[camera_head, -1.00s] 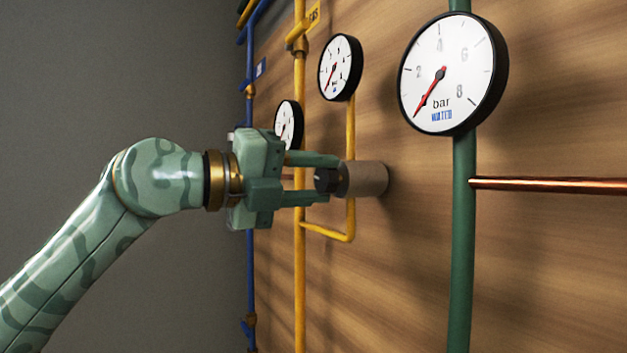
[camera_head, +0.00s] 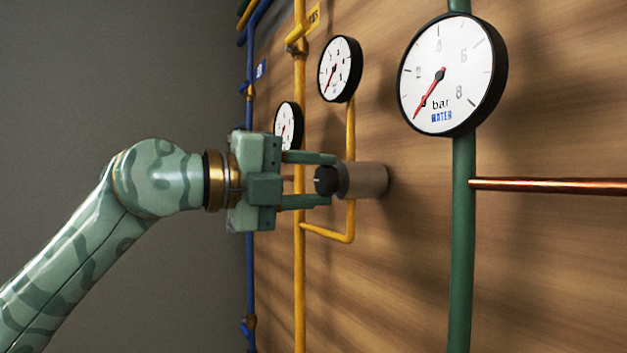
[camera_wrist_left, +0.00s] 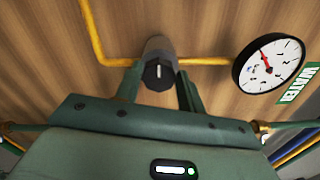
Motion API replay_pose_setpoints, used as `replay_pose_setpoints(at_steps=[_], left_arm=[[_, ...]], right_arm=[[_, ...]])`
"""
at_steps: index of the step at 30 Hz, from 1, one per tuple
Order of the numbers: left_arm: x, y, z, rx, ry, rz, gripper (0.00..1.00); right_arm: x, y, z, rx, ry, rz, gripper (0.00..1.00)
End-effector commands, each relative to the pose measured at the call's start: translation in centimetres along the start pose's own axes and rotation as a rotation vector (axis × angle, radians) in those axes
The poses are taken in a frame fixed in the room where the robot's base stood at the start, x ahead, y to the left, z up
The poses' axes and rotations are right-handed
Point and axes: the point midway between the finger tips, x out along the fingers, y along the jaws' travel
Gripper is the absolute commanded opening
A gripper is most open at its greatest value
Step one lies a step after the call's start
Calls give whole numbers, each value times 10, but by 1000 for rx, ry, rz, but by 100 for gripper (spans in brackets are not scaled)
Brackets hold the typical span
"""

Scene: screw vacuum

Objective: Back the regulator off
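The regulator (camera_head: 365,180) is a grey-brown cylinder on the yellow pipe with a black knob (camera_head: 326,180) at its near end. In the left wrist view the knob (camera_wrist_left: 158,73) shows a white mark, roughly upright in the picture. My left gripper (camera_head: 330,180) is open, one finger above and one below the knob in the head view. In the left wrist view the fingers (camera_wrist_left: 158,85) stand to either side of the knob, with narrow gaps showing. My right gripper is out of view.
A large water gauge (camera_head: 440,75) sits on a green pipe (camera_head: 463,240), its red needle pointing lower left. Smaller gauges (camera_head: 338,68) (camera_head: 287,125) are behind. Yellow pipe (camera_head: 299,270), blue pipe (camera_head: 250,285) and copper pipe (camera_head: 550,186) run along the wooden wall (camera_head: 550,270).

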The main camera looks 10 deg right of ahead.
Motion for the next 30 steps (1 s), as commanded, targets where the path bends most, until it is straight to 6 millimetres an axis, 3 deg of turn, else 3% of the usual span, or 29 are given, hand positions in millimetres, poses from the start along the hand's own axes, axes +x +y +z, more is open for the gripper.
replay_pose_setpoints(at_steps=[2,17,22,30], left_arm=[[-1,-1,1,1,-2,-2,59],[-6,1,0,1,1,1,59],[-36,3,1,1,-2,1,59],[-111,3,2,1,-5,2,59]], right_arm=[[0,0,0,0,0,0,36],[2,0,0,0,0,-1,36],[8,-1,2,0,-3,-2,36],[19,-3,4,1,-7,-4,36]])
